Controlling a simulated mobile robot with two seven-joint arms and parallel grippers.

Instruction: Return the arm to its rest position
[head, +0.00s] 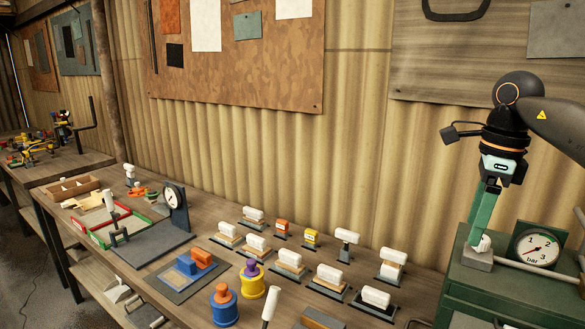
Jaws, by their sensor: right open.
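My right arm comes in from the right edge, its dark wrist above a green cabinet (480,290). My right gripper (480,234) points down with its green fingers open. The fingertips are at a small white knob (483,245) on a grey block (476,258) on the cabinet. I cannot tell whether they touch it. My left gripper is not in view.
A round bar gauge (537,249) stands on the cabinet, close right of the fingers. A workbench holds several white-topped blocks (328,274), blue and yellow pots (252,283), and another gauge (174,200). Boards hang on the corrugated wall (350,150) behind.

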